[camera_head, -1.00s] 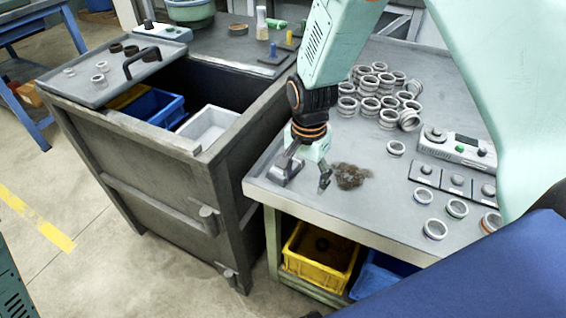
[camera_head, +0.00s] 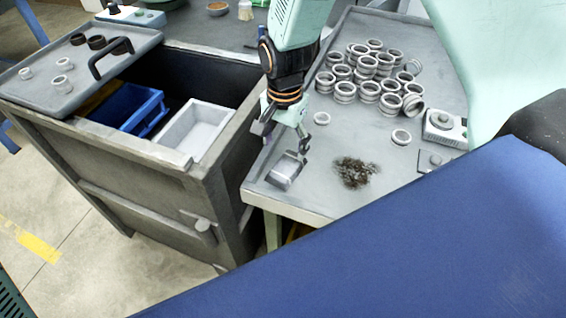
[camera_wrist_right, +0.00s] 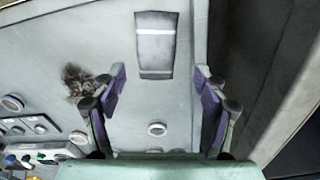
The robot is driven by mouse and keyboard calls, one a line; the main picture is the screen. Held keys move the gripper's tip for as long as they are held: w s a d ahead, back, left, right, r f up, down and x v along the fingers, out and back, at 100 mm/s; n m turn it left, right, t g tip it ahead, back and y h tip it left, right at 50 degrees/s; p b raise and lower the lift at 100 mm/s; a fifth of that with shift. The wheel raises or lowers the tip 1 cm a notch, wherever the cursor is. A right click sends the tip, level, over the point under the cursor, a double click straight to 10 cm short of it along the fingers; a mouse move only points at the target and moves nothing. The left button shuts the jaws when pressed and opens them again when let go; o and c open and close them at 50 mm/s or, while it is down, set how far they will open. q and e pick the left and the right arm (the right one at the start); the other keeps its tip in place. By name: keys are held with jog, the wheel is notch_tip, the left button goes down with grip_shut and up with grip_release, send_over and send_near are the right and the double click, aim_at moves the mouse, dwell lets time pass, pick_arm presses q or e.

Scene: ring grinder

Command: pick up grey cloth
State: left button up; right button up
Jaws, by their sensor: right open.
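The grey cloth (camera_head: 287,169) appears as a small folded grey rectangle near the front left corner of the grey worktable (camera_head: 310,205). In the right wrist view the cloth (camera_wrist_right: 156,45) lies flat with pale stripes, ahead of the fingertips and roughly centred between them. My right gripper (camera_head: 284,136) is open and empty. It hangs above the table, just behind the cloth in the head view, apart from it. Its two purple-padded fingers (camera_wrist_right: 161,82) show on either side in the wrist view. My left gripper is not in view.
A dark heap of shavings (camera_head: 353,172) lies right of the cloth. Several metal rings (camera_head: 366,65) are stacked behind, with loose rings (camera_head: 401,137) nearby. A dark cabinet (camera_head: 120,182) stands left, holding a blue bin (camera_head: 128,118) and white bin (camera_head: 196,130).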

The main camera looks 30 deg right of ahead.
aim_at(288, 165)
jog(key=f, duration=0.2)
jog(key=shift+s+d+f+b, duration=0.25)
jog(key=shift+s+f+b, duration=0.05)
jog(key=shift+f, duration=0.05)
notch_tip(288, 165, down, 4)
jog(key=shift+r+b, duration=0.2)
jog(key=shift+b, duration=0.4)
jog(key=shift+f, duration=0.4)
jog(key=shift+d, duration=0.1)
jog(key=shift+c, duration=0.3)
jog(key=shift+r, duration=0.1)
jog(key=c, duration=0.7)
notch_tip(288, 165, up, 10)
jog(key=p, duration=0.2)
jog(key=shift+w+p, duration=0.15)
jog(key=shift+p, duration=0.15)
